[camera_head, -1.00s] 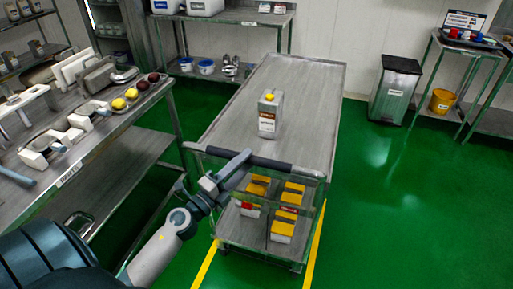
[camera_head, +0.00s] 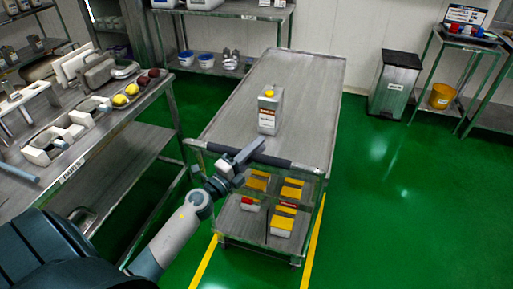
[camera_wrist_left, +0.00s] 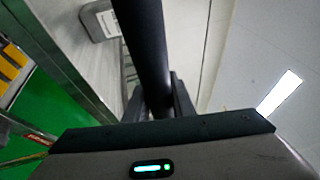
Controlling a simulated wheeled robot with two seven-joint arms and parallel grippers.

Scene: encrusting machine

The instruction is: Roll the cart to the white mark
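The cart (camera_head: 305,85) is a grey metal trolley in the middle of the head view, with a black push handle (camera_head: 290,164) across its near end. My right gripper is out of view. I see no white mark.
Yellow floor lines (camera_head: 313,245) run along both sides of the cart's near end. A work table (camera_head: 92,137) stands close on the left. A back shelf (camera_head: 225,15), a grey bin (camera_head: 394,84) and a side table (camera_head: 462,45) stand farther off. Green floor (camera_head: 420,205) is clear on the right.

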